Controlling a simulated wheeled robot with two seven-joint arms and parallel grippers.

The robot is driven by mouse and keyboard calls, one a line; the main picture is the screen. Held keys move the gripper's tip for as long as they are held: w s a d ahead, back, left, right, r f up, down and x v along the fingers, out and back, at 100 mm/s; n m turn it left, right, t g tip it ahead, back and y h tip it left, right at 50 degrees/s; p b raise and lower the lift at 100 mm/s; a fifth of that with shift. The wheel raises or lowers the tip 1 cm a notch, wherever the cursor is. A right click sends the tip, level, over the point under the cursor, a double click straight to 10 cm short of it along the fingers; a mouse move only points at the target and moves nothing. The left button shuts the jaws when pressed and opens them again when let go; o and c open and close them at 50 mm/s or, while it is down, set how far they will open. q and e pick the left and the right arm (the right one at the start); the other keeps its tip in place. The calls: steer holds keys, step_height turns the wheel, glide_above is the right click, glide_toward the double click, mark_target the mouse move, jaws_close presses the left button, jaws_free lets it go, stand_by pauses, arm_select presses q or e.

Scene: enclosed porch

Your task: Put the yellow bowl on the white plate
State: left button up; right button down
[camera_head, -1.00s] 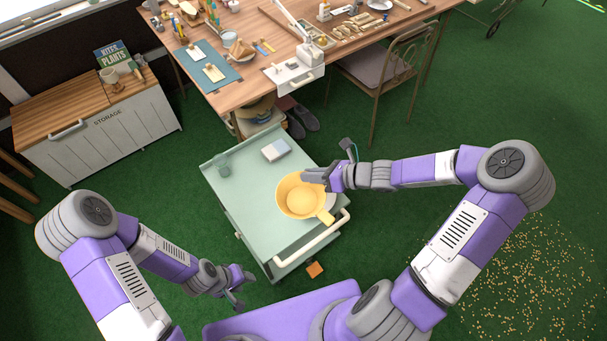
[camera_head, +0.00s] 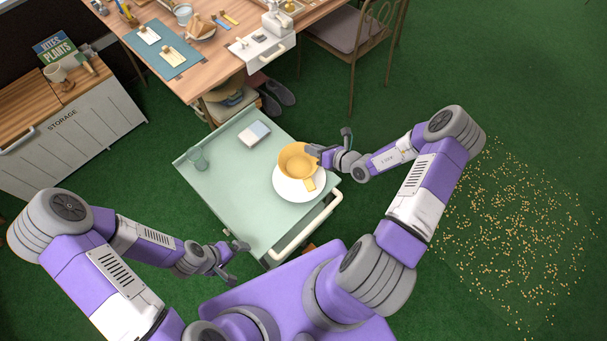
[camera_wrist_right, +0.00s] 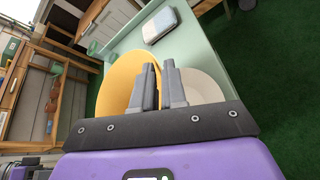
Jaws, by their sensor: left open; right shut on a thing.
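The yellow bowl (camera_head: 295,158) has a handle that points down in the head view. It is over the white plate (camera_head: 288,190), toward its far side, and hides part of it. I cannot tell whether the bowl touches the plate. My right gripper (camera_head: 318,152) is shut on the bowl's right rim. In the right wrist view the gripper (camera_wrist_right: 158,75) has its fingers at the rim of the bowl (camera_wrist_right: 118,80), with the plate (camera_wrist_right: 202,84) to the right. My left gripper (camera_head: 237,258) is open and empty, beside the cart's near left side.
Small bits litter the floor (camera_head: 520,230) at right.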

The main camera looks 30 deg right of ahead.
step_height(320, 180, down, 9)
steer(key=b, duration=0.3)
steer(key=shift+w, duration=0.1)
steer(key=shift+r, duration=0.1)
steer(key=c, duration=1.2)
jaws_free()
